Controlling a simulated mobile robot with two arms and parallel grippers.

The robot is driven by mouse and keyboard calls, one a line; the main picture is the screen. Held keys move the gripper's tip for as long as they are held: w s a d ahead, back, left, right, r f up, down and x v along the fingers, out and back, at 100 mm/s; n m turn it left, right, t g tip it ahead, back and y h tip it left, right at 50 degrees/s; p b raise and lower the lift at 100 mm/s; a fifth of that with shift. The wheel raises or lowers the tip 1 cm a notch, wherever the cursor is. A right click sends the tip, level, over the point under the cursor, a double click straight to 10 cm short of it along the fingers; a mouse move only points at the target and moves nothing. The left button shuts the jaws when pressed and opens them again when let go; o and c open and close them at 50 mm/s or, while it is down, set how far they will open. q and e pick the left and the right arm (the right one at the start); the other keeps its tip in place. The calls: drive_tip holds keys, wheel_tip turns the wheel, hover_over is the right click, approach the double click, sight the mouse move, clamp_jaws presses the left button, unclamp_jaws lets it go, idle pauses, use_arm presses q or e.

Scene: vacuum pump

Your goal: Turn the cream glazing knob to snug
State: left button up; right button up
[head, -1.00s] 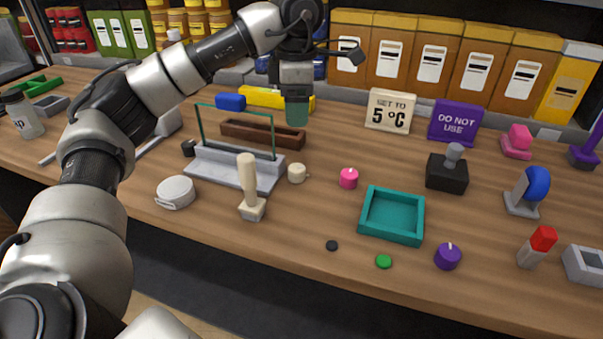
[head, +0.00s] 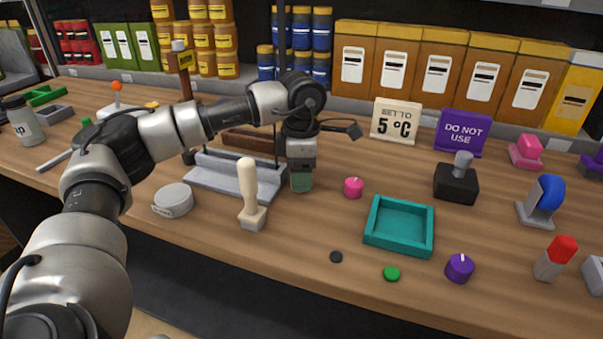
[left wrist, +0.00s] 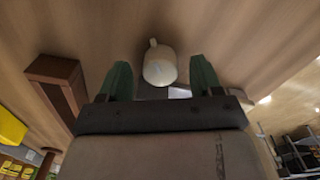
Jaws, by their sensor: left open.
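The cream glazing knob (left wrist: 159,66) shows in the left wrist view as a round cream cap with a small pointer tab. It sits between the two green fingertips of my left gripper (left wrist: 160,78), with space visible on both sides. In the head view my left gripper (head: 301,182) points down beside the grey glazing frame (head: 215,187) and hides the knob. The gripper is open; I cannot tell whether the fingers have reached the knob's full height. My right gripper is not in view.
A cream lever handle (head: 250,195) stands just left of my gripper. A pink knob (head: 353,187) is close on its right. A teal tray (head: 398,250) lies further right, and a brown block (head: 240,138) is behind. A white round lid (head: 172,200) lies at the left.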

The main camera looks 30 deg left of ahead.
use_arm(q)
drive_tip(key=shift+f, duration=0.3)
drive_tip(key=c, duration=0.9)
